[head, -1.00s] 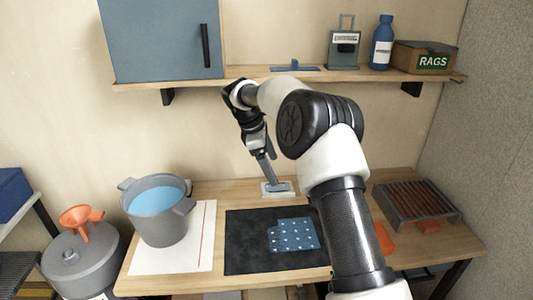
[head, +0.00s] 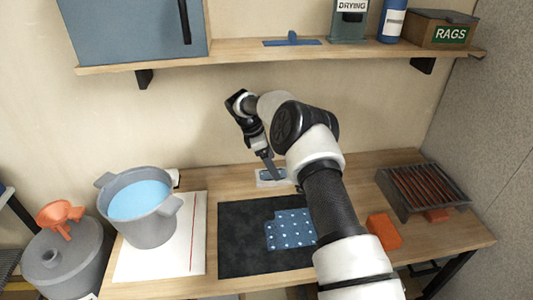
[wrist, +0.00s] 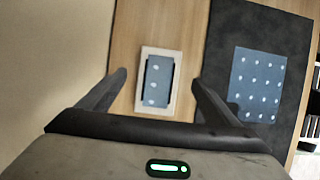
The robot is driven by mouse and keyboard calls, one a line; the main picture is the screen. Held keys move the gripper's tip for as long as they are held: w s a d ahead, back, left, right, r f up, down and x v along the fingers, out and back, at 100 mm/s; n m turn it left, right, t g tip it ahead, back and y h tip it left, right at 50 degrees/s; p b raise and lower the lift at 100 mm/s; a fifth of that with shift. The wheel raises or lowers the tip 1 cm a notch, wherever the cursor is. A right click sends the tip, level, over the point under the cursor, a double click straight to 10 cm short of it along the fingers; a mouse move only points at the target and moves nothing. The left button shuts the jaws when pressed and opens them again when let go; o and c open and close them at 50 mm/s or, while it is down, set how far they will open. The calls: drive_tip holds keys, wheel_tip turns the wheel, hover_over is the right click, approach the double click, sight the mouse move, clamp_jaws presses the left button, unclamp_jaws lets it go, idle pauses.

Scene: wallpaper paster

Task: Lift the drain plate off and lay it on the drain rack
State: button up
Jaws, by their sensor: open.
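A small blue plate with pale dots (wrist: 158,82) lies in a white rectangular frame (wrist: 146,108) on the bench; the frame also shows in the head view (head: 262,184). I cannot tell for sure that this is the drain plate. My gripper (wrist: 158,79) is open and empty, its fingers pointing down, one to each side of the frame in the wrist view. In the head view my gripper (head: 275,174) is right at the frame; the gap down to it is unclear. The slatted metal drain rack (head: 423,190) stands at the bench's right end.
A black mat (head: 240,262) with a dotted blue sheet (head: 290,230) lies in front of the frame. A grey pot of blue liquid (head: 140,230) stands left on white paper (head: 190,255). An orange block (head: 384,231) lies near the rack. A shelf (head: 235,54) runs above.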

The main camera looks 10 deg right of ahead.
drive_tip(key=shift+x, duration=2.4)
drive_tip(key=c, duration=1.3)
drive_tip(key=shift+o, duration=0.2)
drive_tip(key=shift+r+p, duration=0.45)
drive_tip(key=shift+r, duration=0.8)
drive_tip(key=shift+r+p, duration=1.05)
drive_tip(key=shift+r, duration=1)
drive_tip(key=shift+f, duration=0.1)
